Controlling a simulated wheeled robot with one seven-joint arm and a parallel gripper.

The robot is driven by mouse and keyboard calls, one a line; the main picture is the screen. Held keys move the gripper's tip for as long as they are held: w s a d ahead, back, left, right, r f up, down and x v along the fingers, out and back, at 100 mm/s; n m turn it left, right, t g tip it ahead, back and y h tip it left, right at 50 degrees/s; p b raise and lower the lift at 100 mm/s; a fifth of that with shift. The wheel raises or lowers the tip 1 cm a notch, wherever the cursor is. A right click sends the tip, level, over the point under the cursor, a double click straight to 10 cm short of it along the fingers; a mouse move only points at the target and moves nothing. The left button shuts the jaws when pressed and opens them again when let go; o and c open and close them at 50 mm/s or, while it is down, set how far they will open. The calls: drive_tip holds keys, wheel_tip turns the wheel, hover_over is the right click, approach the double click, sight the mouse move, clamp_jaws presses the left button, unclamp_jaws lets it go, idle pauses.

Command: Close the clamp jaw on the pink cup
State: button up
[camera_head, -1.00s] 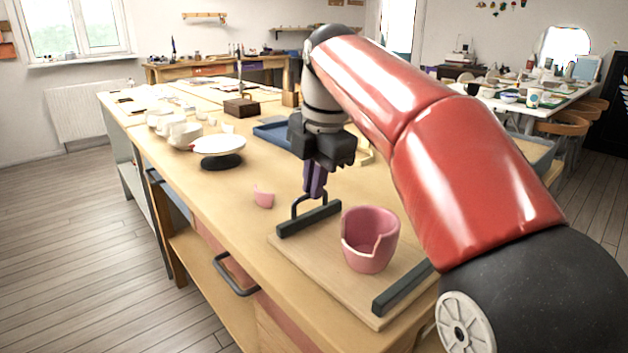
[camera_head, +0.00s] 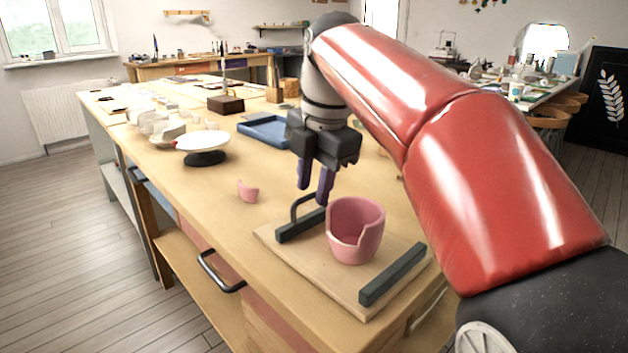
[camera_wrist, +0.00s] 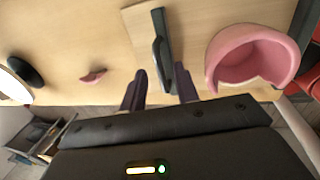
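The pink cup (camera_head: 350,240) stands upright on a wooden clamp board (camera_head: 310,278), with a notch broken from its rim. The dark clamp jaw (camera_head: 291,233), with its arched handle (camera_head: 293,208), lies on the board left of the cup. In the wrist view a strip of bare board shows between the jaw (camera_wrist: 163,22) and the cup (camera_wrist: 217,58). A fixed dark bar (camera_head: 392,275) is on the cup's other side. My gripper (camera_head: 314,198) is above the handle, its purple fingers spread apart and empty; in the wrist view they lie either side of the handle (camera_wrist: 157,52).
A pink shard (camera_head: 248,191) lies on the table left of the board. Beyond are a white turntable (camera_head: 203,141) with a dark base, white pottery and a blue tray (camera_head: 266,131). The table's front edge is close to the board.

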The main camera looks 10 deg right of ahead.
wheel_tip(320, 180, up, 8)
drive_tip(key=s+p, duration=0.1)
drive_tip(key=p, duration=0.1)
drive_tip(key=shift+s+d+f, duration=0.15)
drive_tip(key=shift+d, duration=0.3)
drive_tip(key=shift+c, duration=0.3)
